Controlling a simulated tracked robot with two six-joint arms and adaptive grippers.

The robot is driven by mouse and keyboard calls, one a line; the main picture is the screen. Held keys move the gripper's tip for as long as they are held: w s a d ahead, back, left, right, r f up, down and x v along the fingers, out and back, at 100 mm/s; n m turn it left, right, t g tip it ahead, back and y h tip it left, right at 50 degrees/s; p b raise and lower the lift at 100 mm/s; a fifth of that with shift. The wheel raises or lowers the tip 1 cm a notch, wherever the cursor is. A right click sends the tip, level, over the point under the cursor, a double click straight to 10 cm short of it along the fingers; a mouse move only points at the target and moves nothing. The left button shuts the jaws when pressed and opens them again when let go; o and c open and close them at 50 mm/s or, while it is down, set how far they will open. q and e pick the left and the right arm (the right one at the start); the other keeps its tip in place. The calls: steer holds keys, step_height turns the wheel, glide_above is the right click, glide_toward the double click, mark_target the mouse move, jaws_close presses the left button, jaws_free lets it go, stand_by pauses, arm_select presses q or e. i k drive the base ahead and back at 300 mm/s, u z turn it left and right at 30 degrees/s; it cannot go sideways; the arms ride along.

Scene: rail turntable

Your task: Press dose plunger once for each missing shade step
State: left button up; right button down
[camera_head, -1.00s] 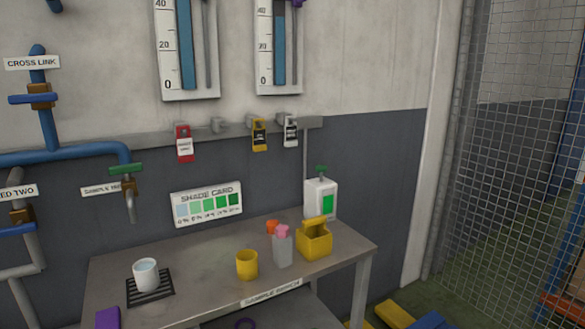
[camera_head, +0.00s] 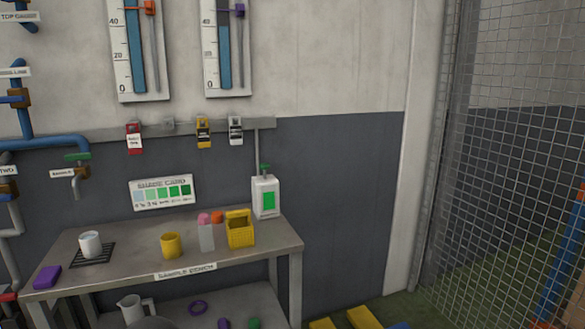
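The white dispenser (camera_head: 265,197) stands at the back right of the sample bench (camera_head: 140,240). It has a green plunger (camera_head: 265,168) on top and a green window in front. The shade card (camera_head: 162,192) on the wall shows steps from pale blue to dark green. A white cup (camera_head: 90,244) with pale liquid stands on a black grate (camera_head: 93,255) at the bench's left, below a tap (camera_head: 81,180). Neither of my grippers is in view.
The bench also holds a yellow cup (camera_head: 171,245), a clear bottle with a pink top (camera_head: 206,233), an orange item (camera_head: 218,216), a yellow basket (camera_head: 240,230) and a purple block (camera_head: 47,277). A jug (camera_head: 133,308) is on the lower shelf. A mesh fence (camera_head: 500,180) stands right.

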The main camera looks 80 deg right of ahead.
mark_target(264, 166)
steer(key=z, duration=0.05)
steer(key=k, duration=0.2)
steer(key=u, duration=1.05)
steer(key=i, duration=0.15)
steer(key=z, duration=2.95)
steer(key=i, duration=1)
steer(key=u, duration=0.15)
steer(key=k, duration=0.95)
steer(key=z, duration=0.15)
steer(key=i, duration=0.25)
